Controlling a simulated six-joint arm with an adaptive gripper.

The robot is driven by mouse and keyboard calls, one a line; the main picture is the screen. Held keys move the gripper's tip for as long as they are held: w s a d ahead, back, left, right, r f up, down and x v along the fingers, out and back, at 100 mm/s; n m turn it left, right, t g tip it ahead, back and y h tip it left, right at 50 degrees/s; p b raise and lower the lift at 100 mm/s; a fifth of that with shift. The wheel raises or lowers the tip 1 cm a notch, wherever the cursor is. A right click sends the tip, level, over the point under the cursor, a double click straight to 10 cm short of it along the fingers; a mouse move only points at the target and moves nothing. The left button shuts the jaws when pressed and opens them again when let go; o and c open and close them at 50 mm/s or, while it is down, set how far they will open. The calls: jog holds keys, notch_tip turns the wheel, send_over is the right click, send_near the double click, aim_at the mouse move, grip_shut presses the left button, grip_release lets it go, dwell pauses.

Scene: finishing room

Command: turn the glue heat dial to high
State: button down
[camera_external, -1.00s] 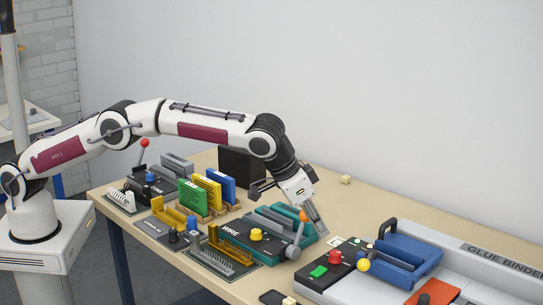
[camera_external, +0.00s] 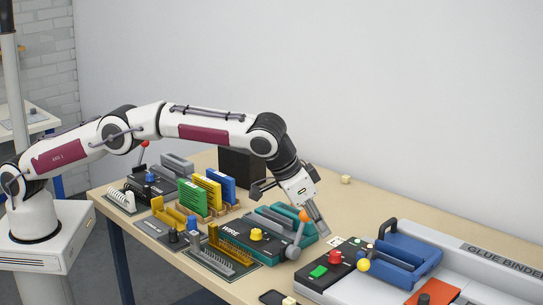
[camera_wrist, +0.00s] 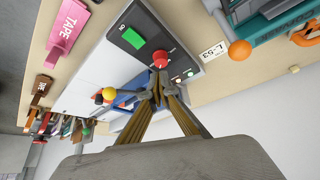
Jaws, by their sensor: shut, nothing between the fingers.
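The glue binder (camera_external: 477,268) is at the right of the table. Its black control panel (camera_external: 308,283) carries a red dial (camera_external: 335,257), also visible in the wrist view (camera_wrist: 160,58). The dial's setting cannot be read. My gripper (camera_external: 324,233) is shut and empty, pointing down, beside the binder's panel in the external view. In the wrist view its fingertips (camera_wrist: 160,92) appear close to the dial, just below it in the picture. I cannot tell whether they touch it.
A green button (camera_external: 318,271) and a yellow ball knob (camera_external: 363,265) lie near the dial. A teal-and-black wire machine (camera_external: 244,240) with an orange-tipped lever (camera_external: 303,215) stands to the left. A blue clamp (camera_external: 408,259) sits on the binder. The table behind is mostly clear.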

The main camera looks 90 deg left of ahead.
aim_at(329, 260)
jog(key=shift+f, duration=3.3)
jog(key=shift+w+a, duration=0.15)
jog(key=shift+w, duration=0.25)
jog(key=shift+s+a+f, duration=0.1)
jog(key=shift+s+a, duration=0.05)
jog(key=shift+a, duration=0.2)
jog(key=shift+s, duration=0.1)
jog(key=shift+s+d, duration=0.15)
jog(key=shift+s, duration=0.1)
jog(key=shift+r, duration=0.2)
jog(key=shift+r, duration=2.95)
